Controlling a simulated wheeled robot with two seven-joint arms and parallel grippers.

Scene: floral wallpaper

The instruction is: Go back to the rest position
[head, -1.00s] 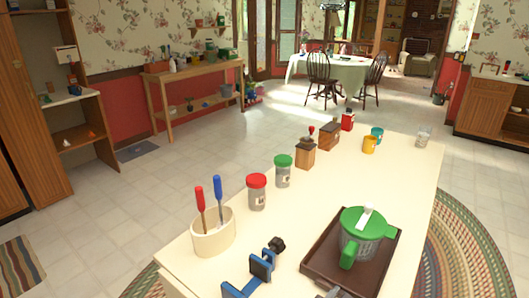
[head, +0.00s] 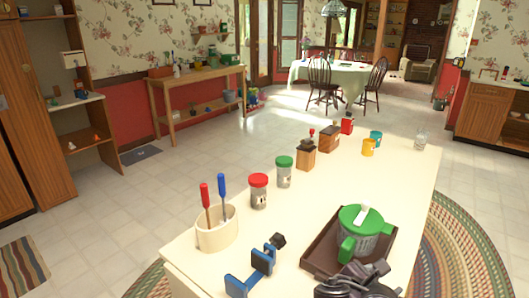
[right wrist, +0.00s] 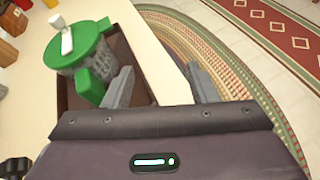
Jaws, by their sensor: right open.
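My right gripper (head: 352,283) is at the bottom of the head view, over the near edge of the dark brown tray (head: 318,258). In the right wrist view its two grey fingers (right wrist: 160,86) are spread apart with nothing between them. A grey container with a green lid and green handle (head: 360,232) stands upright in the tray, just beyond the gripper. It also shows in the right wrist view (right wrist: 88,48), its handle beside the left finger; I cannot tell whether they touch. My left gripper is not in view.
The cream table (head: 290,222) holds a blue clamp-like object (head: 248,272), a cream holder (head: 216,232) with red- and blue-handled tools, a red-lidded jar (head: 258,192) and a green-lidded jar (head: 284,172). Wooden grinders and cups stand farther back. The table's right side is mostly clear.

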